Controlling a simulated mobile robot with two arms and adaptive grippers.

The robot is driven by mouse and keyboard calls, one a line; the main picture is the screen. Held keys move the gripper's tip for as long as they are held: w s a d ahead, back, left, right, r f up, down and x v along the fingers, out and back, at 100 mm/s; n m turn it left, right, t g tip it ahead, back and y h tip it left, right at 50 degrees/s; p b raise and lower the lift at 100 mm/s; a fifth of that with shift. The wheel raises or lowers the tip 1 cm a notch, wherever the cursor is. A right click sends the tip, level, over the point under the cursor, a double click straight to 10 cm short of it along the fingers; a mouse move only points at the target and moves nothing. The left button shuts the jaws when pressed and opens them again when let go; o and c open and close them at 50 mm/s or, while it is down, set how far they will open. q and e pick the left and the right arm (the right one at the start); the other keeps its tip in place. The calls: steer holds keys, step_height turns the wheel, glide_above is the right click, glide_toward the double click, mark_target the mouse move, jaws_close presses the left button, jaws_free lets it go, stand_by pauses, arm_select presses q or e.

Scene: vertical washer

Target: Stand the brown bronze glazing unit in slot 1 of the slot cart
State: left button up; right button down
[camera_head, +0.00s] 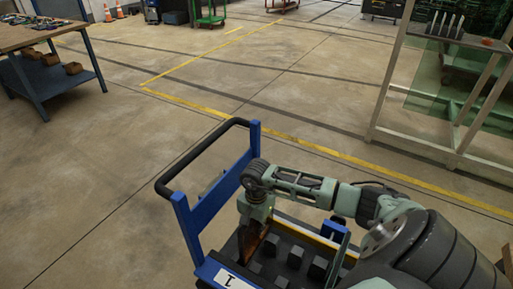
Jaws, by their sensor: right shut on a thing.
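The slot cart (187,226) has a blue frame, a black push handle and a dark slotted bed with several black blocks (291,257). A white label marked 1 (232,279) is at its near left edge. My right gripper (255,213) points down over the left part of the bed. It is shut on the brown bronze glazing unit (254,244), which shows as a narrow, nearly edge-on brown strip below the fingers, beside the blocks near the label. Its lower edge is hidden, so I cannot tell if it rests on the bed. My left gripper is not in view.
A workbench (50,37) stands at the upper left. A pale frame rack (386,80) with greenish glass stands at the right. Yellow lines (190,106) cross the concrete floor behind the cart. The floor left of the cart is clear. My right arm covers part of the cart.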

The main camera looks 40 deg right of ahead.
mark_target(257, 238)
steer(key=shift+w+f+b, duration=0.1)
steer(key=shift+f+b, duration=1.35)
steer(key=shift+f, duration=0.95)
steer(key=shift+f+b, duration=1.3)
steer(key=shift+b, duration=0.15)
steer(key=c, duration=1.6)
jaws_free()
steer(key=shift+f, duration=0.15)
step_height(257, 238, up, 12)
steer(key=shift+r, duration=0.1)
steer(key=shift+r, duration=0.1)
